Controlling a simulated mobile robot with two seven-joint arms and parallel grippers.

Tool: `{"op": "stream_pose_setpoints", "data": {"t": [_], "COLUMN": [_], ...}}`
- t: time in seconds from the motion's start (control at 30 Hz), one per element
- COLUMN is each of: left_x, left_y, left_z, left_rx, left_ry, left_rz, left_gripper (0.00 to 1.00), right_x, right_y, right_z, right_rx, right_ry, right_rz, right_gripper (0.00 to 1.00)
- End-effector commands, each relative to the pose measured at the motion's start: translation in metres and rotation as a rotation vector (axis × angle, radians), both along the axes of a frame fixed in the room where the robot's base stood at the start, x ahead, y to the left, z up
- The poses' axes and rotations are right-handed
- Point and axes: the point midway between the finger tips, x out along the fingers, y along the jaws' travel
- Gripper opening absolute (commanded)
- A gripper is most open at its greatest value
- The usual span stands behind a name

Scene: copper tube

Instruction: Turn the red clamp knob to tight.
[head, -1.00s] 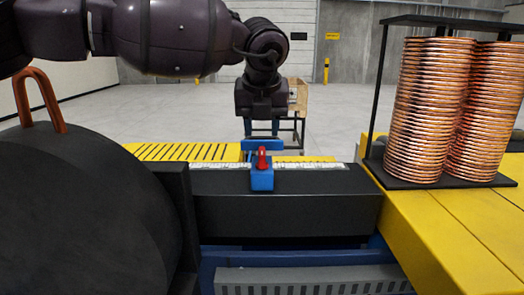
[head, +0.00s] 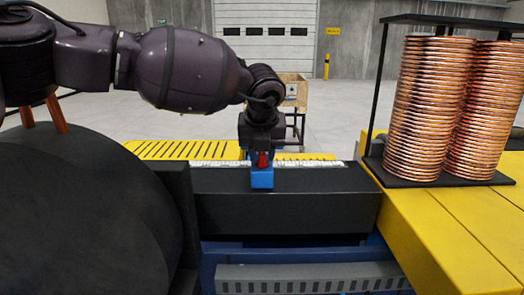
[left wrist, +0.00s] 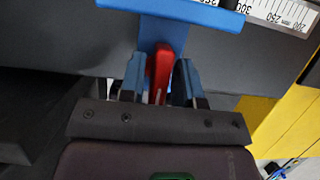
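The red clamp knob (head: 262,159) stands on a blue clamp block (head: 262,179) on the black beam with a white scale. My left gripper (head: 262,152) is over the knob, its arm reaching in from the left. In the left wrist view the red knob (left wrist: 162,66) lies between the two blue fingers of the left gripper (left wrist: 160,82). The fingers are apart, with a narrow gap visible beside the knob, so the gripper looks open around it. The knob's far part is partly hidden by the fingers in the head view. My right gripper is not in view.
A rack of copper coils (head: 440,110) stands on the yellow deck (head: 440,225) at the right. A large black drum (head: 80,215) fills the left. The white scale (head: 310,163) runs along the beam.

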Motion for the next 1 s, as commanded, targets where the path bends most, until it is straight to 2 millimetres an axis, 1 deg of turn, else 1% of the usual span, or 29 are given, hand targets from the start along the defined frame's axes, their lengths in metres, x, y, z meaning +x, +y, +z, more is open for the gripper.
{"op": "stream_pose_setpoints", "data": {"t": [0.03, 0.17, 0.2, 0.43, 0.57, 0.77, 1.0], "left_x": [0.000, 0.000, 0.000, 0.000, 0.000, 0.000, 0.000], "left_y": [0.000, 0.000, 0.000, 0.000, 0.000, 0.000, 0.000], "left_z": [0.000, 0.000, 0.000, 0.000, 0.000, -0.002, -0.001], "left_rx": [0.000, 0.000, 0.000, -0.001, -0.002, -0.004, -0.005], "left_ry": [0.000, 0.000, 0.000, 0.000, 0.000, 0.002, 0.001], "left_rz": [0.000, 0.000, 0.000, -0.013, -0.050, -0.168, -0.382], "left_gripper": [0.23, 0.03, 0.00, 0.00, 0.00, 0.00, 0.00], "right_x": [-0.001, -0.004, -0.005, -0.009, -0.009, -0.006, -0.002], "right_y": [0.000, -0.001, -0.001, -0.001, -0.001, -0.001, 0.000], "right_z": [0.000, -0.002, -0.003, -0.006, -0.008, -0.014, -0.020], "right_rx": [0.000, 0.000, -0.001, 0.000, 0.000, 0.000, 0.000], "right_ry": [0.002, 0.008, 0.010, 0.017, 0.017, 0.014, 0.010], "right_rz": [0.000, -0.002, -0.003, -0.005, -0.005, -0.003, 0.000], "right_gripper": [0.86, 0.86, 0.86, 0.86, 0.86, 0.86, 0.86]}}
